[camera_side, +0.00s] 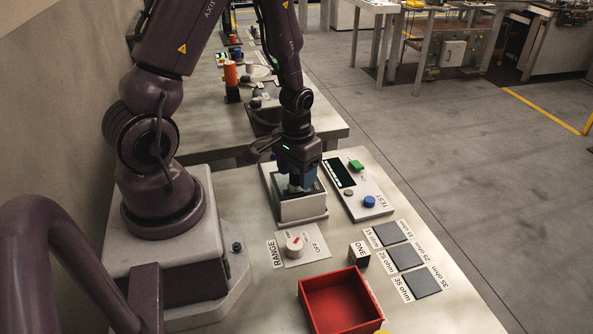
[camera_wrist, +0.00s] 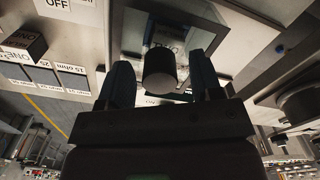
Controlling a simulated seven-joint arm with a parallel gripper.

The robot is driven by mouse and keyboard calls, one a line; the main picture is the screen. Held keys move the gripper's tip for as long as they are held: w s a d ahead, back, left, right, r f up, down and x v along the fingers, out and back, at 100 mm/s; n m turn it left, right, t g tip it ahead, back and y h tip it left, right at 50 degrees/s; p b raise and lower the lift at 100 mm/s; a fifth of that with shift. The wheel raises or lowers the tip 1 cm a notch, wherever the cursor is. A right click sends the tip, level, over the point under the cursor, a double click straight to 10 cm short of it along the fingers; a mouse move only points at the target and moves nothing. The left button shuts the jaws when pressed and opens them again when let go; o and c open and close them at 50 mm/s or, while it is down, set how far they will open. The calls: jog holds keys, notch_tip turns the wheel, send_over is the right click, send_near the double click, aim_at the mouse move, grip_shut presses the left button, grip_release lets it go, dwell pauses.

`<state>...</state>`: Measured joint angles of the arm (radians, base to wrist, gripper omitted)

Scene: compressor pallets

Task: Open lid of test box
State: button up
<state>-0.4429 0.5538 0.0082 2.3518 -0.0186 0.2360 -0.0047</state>
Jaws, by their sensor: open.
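The test box (camera_side: 303,209) is a grey metal box on the near table, left of the TEST panel. A dark cylindrical knob (camera_wrist: 159,72) stands out from the lid. My gripper (camera_side: 302,187) is low over the box and hides much of its top. In the wrist view my open gripper (camera_wrist: 162,80) has one finger on each side of the knob, with gaps showing. I cannot tell whether either finger touches it.
The TEST panel (camera_side: 379,207) with green and blue buttons is close to the box's right. A RANGE dial (camera_side: 295,243), a black ONE block (camera_side: 359,253), a red tray (camera_side: 322,275) and three dark ohm pads (camera_side: 406,256) lie nearer. Another table stands behind.

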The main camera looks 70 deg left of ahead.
jog(key=shift+c, duration=0.3)
grip_shut()
jog(key=a, duration=1)
jog(key=shift+a, duration=0.3)
jog(key=shift+o, duration=0.3)
grip_release()
jog(key=shift+r, duration=0.1)
notch_tip(320, 180, up, 13)
